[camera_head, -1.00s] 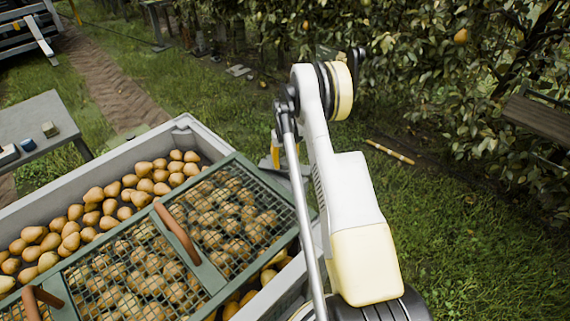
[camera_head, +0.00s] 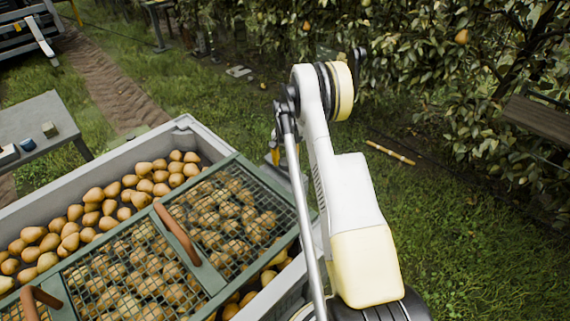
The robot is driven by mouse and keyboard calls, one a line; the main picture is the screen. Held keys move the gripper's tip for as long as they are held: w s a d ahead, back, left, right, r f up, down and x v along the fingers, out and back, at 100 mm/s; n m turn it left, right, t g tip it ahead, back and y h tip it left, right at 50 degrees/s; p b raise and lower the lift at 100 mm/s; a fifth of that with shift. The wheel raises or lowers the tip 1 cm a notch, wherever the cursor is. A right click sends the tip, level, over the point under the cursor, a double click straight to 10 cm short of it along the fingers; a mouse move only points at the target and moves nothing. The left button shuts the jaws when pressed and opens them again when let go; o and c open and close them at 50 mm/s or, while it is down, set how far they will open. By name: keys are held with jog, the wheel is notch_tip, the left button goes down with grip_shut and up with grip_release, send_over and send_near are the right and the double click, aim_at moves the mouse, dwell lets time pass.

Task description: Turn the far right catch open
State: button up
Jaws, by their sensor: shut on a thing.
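The grey crate (camera_head: 150,143) stands at the lower left, with a green mesh lid (camera_head: 205,275) over its near and right part. My gripper (camera_head: 275,150) is small and partly hidden behind my own arm, beside the lid's far right corner. It is shut on a small yellow-orange piece there, which I take to be the far right catch (camera_head: 276,157). The arm and its metal tube cover much of this spot, so how far the catch is turned cannot be told.
Many pears (camera_head: 100,200) lie in the crate, in the open far part and under the mesh. Two brown handles (camera_head: 176,232) rise from the lid. A grey table (camera_head: 35,125) stands at the left. Open grass lies to the right, with a stick (camera_head: 390,152) on it.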

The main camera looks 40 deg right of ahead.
aim_at(285, 161)
dwell(0.3)
jog(key=o, duration=1.4)
jog(key=shift+a, duration=0.1)
jog(key=shift+o, duration=0.2)
notch_tip(285, 161, up, 12)
